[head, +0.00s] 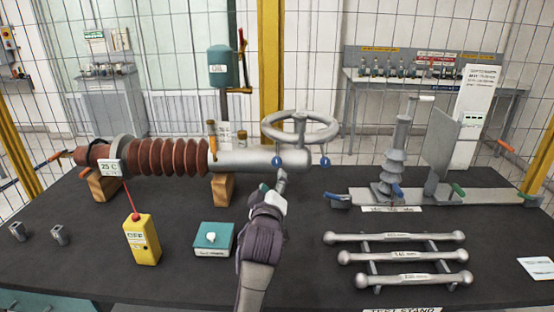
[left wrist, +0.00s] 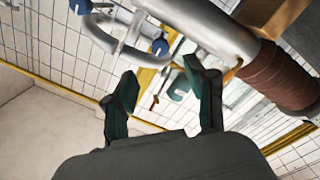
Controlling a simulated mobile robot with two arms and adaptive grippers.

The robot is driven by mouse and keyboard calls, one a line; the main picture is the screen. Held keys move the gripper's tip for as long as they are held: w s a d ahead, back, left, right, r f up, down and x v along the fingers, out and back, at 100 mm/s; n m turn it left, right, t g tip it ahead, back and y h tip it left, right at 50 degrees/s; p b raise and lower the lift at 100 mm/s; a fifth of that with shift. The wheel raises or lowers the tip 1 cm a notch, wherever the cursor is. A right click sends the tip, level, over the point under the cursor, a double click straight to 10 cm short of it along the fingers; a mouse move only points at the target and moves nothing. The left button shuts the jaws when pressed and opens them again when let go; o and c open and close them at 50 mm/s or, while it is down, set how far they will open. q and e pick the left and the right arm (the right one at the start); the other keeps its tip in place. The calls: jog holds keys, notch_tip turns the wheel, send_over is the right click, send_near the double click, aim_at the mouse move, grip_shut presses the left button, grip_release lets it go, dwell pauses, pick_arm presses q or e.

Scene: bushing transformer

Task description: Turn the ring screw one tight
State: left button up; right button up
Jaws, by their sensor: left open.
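Two blue ring screws show in the head view. One (head: 277,162) sits at the right end of the bushing's silver cylinder (head: 240,161), and the other (head: 325,161) hangs below the grey ring (head: 300,130). I cannot tell which is ring screw one. My left gripper (head: 277,187) is just below the first screw. In the left wrist view the left gripper (left wrist: 160,68) is open and empty, its dark green fingers spread. The near blue screw (left wrist: 160,46) appears between and just beyond the fingertips, apparently apart from them. The other blue screw (left wrist: 80,6) is at the top edge.
The brown ribbed bushing (head: 165,153) rests on wooden blocks (head: 222,188). A yellow meter (head: 142,240) and teal box (head: 213,239) stand left of my arm. Silver bars (head: 400,256) lie to the right. The dark tabletop (head: 85,265) has free room at front left.

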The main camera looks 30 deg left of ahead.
aim_at(276, 163)
pick_arm(q)
jog(key=p+x, duration=0.1)
jog(key=x, duration=0.4)
jog(key=shift+w+a+r, duration=0.2)
jog(key=shift+w, duration=0.1)
jog(key=x, duration=0.4)
jog(key=shift+w+f+p, duration=0.2)
jog(key=shift+p, duration=0.2)
jog(key=shift+w+a, duration=0.3)
jog(key=shift+w, duration=0.2)
jog(key=shift+w+a, duration=0.1)
jog(key=shift+w, duration=0.05)
jog(key=c, duration=1.1)
grip_shut()
pick_arm(e)
jog(key=shift+s+d+r, duration=0.1)
jog(key=shift+s+r, duration=0.2)
jog(key=shift+r, duration=0.25)
jog(key=shift+s+r, duration=0.3)
jog(key=shift+r, duration=0.25)
